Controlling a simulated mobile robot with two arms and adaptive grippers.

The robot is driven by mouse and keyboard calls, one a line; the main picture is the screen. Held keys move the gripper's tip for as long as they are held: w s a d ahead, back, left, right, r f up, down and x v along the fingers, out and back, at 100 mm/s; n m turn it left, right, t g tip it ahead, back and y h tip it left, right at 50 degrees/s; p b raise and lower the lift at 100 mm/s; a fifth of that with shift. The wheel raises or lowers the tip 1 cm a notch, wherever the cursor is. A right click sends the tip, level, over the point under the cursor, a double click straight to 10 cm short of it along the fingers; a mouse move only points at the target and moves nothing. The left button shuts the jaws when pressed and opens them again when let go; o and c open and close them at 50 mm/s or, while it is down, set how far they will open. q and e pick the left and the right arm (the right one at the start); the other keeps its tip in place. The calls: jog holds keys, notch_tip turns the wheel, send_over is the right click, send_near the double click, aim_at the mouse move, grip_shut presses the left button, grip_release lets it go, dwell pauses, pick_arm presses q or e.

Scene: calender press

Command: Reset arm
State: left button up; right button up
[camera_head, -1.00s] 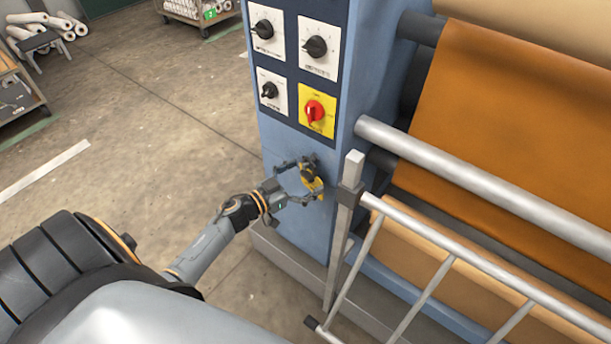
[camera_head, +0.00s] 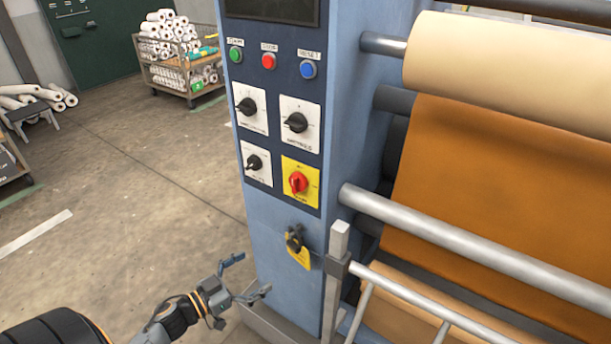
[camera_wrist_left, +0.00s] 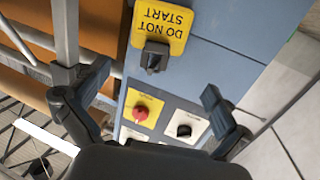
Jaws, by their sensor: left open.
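My left gripper (camera_head: 250,279) is open and empty, low in front of the blue machine column and apart from it. A dark padlock-like piece (camera_head: 294,239) with a yellow tag (camera_head: 299,257) hangs on the column's front, up and right of the gripper. In the left wrist view the tag (camera_wrist_left: 164,22) reads "DO NOT START" upside down, and the dark piece (camera_wrist_left: 155,56) lies beyond the spread fingers (camera_wrist_left: 155,98). A red rotary switch (camera_head: 298,182) on a yellow plate sits above the tag. My right gripper is not in view.
The column carries black knobs (camera_head: 295,122) and green, red and blue buttons (camera_head: 268,61). A metal guard rail (camera_head: 430,306) and rollers with orange sheet (camera_head: 500,180) stand right. A cart of white rolls (camera_head: 180,60) is at the back.

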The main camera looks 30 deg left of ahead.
pick_arm(q)
jog(key=s+d+f+n+g+y+p, duration=0.1)
jog(key=s+f+n+g+y, duration=0.3)
jog(key=f, duration=0.9)
jog(key=s+f+g+y, duration=0.2)
jog(key=s+f, duration=0.4)
jog(key=f, duration=0.8)
jog(key=s+d+f+g, duration=0.3)
jog(key=s+d+f, duration=0.1)
jog(key=s, duration=0.4)
jog(key=s+d+f+m+g, duration=0.1)
jog(key=s+d+f+g, duration=0.2)
jog(key=s, duration=0.5)
jog(key=s+d+f+m+g, duration=0.1)
jog(key=s+d+f+g, duration=0.2)
jog(key=s+d+f, duration=0.2)
jog(key=s+f, duration=0.2)
jog(key=s, duration=0.2)
jog(key=shift+f+g+p, duration=0.3)
jog(key=shift+p, duration=0.05)
